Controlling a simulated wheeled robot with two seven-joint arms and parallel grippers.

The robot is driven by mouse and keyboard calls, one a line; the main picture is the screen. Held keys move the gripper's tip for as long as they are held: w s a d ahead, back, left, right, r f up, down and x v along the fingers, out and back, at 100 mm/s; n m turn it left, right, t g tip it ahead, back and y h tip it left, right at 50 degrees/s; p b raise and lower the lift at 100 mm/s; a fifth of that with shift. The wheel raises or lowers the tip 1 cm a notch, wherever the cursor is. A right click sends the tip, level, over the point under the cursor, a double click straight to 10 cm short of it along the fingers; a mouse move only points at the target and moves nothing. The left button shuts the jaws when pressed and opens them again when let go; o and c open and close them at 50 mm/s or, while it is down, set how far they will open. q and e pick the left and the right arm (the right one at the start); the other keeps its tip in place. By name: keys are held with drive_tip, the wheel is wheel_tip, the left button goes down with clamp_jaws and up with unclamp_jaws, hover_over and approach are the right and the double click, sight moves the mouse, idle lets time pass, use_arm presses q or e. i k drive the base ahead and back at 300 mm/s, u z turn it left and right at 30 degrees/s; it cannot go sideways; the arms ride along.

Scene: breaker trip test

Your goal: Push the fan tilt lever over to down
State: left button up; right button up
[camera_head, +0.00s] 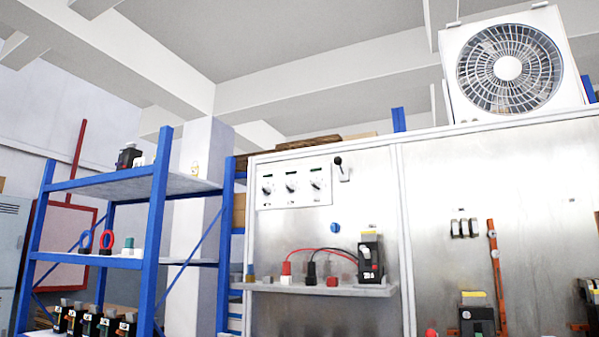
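A small lever with a black round knob (338,161) stands on a white plate (345,174) near the top of the metal test panel (300,225). Its knob is at the upper end, leaning slightly left. I take it for the fan tilt lever, but no label is readable. A white fan (508,69) with a round grille sits on top of the cabinet at the upper right, facing forward. Neither of my grippers shows in this view.
A white plate with several dials (293,184) is left of the lever. Below, a shelf (318,290) holds a breaker (370,258) with red and black leads. A blue rack (160,220) stands left. More breaker gear (477,318) is at lower right.

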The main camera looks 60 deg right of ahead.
sight(338, 160)
drive_tip(key=i, duration=2.05)
drive_tip(key=z, duration=2.3)
